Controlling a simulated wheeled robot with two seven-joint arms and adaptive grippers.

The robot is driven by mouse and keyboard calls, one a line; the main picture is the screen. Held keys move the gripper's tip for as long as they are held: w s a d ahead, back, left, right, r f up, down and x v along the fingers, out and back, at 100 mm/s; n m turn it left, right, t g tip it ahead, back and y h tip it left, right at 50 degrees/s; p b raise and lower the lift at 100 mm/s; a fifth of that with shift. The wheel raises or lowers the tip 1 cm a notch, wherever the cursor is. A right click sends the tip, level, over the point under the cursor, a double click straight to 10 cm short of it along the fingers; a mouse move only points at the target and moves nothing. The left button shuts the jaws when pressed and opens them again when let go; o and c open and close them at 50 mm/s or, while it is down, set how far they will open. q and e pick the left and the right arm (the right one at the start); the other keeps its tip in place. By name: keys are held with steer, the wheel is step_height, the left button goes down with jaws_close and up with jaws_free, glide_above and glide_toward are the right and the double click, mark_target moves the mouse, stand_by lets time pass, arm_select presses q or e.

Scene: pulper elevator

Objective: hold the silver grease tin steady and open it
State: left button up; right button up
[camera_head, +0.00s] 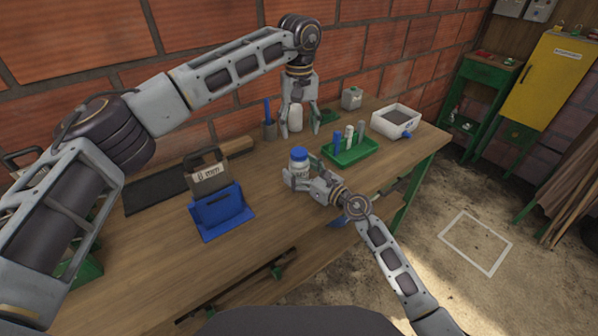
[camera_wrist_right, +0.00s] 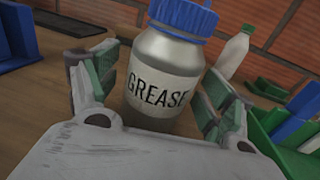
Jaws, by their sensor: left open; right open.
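The silver grease tin (camera_head: 299,160) stands upright on the workbench with its ribbed blue lid on. In the right wrist view the tin (camera_wrist_right: 165,85) shows its GREASE label and the lid's top is cut off by the frame. My right gripper (camera_head: 300,180) is low at the tin, with one finger on each side of it. Its fingers are open, and a gap shows at the right side; contact at the left is unclear. My left gripper (camera_head: 300,130) points down behind the tin, open, in front of a white bottle (camera_head: 294,118) that it partly hides.
A blue holder (camera_head: 220,213) and a tagged block (camera_head: 208,175) stand left. A white box (camera_head: 397,120) is at the right end of the bench (camera_head: 290,230).

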mark_target(299, 151)
steer(key=shift+w+a, duration=0.1)
jaws_close()
stand_by(0.7)
arm_select(q)
steer(key=shift+m, duration=0.3)
steer(key=shift+m, duration=1.9)
steer(key=shift+f, duration=0.15)
steer(key=shift+f, duration=3.85)
